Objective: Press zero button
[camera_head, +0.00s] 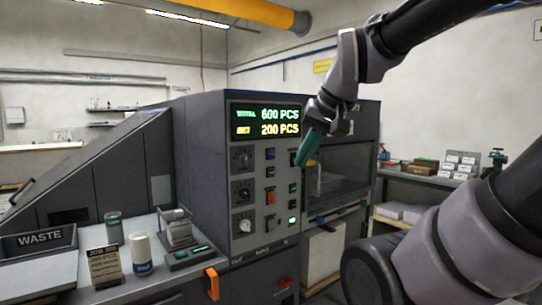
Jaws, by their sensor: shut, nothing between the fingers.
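The dark machine's control panel (263,190) faces me in the middle. Its display (266,122) reads TOTAL 600 PCS, with 200 PCS below. Under it are knobs on the left and two columns of small buttons. The labels are too small to read, so I cannot tell which button is zero. One button (292,220) at the lower right glows pale green. My gripper (307,152), with teal fingers, is shut and empty. It points down by the panel's upper right edge, close to the top of the right button column. I cannot tell whether it touches anything.
A windowed chamber (338,175) lies right of the panel. An orange handle (212,283) sticks out below. My arm covers the right side.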

